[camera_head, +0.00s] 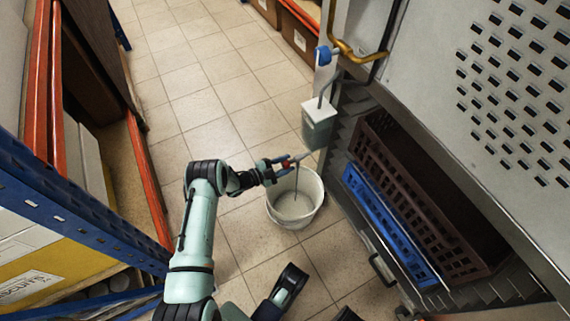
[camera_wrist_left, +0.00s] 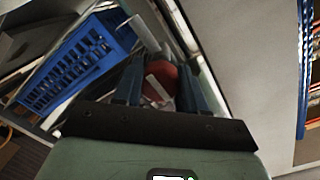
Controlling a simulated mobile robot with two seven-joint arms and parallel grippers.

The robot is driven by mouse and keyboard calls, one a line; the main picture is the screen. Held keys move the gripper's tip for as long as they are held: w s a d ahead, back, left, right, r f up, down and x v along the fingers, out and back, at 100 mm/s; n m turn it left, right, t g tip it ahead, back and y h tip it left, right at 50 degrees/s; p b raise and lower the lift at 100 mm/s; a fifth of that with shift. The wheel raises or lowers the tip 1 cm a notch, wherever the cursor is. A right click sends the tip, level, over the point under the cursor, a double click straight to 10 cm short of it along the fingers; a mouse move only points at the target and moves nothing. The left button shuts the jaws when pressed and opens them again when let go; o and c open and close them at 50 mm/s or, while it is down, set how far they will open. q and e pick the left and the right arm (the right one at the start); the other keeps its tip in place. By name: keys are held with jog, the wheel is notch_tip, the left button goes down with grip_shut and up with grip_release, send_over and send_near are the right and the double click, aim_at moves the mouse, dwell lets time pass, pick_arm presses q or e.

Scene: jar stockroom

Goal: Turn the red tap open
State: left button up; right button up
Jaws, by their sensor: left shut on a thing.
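The red tap (camera_head: 287,164) sits at the end of a light pipe low on the grey tank (camera_head: 318,124). My left gripper (camera_head: 282,166) is shut on it. In the left wrist view the red tap (camera_wrist_left: 163,80) is between the two dark blue fingers (camera_wrist_left: 163,88), with a pale stripe across it. The fingers hide its sides. A thin dark line hangs from the tap area into the bucket; I cannot tell whether it is liquid or a handle.
A white bucket (camera_head: 295,203) stands on the tiled floor below the tap. A blue crate (camera_head: 388,222) and a brown crate (camera_head: 415,190) are to the right, beside a metal cabinet (camera_head: 470,65). Blue and orange shelving stands at the left. The floor aisle is clear.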

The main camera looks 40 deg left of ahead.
pick_arm(q)
jog(key=shift+s+f, duration=0.1)
jog(key=o, duration=1.1)
jog(key=shift+c, duration=0.2)
jog(key=p+v, duration=0.3)
jog(key=v, duration=1)
jog(key=shift+s, duration=0.25)
pick_arm(e)
jog(key=w+r+t, duration=0.2)
jog(key=w+r, duration=0.1)
jog(key=w, duration=0.3)
jog(key=shift+w+a+r, duration=0.35)
jog(key=shift+a+r, duration=0.05)
pick_arm(q)
jog(key=shift+p, duration=0.3)
pick_arm(e)
jog(key=shift+r, duration=0.1)
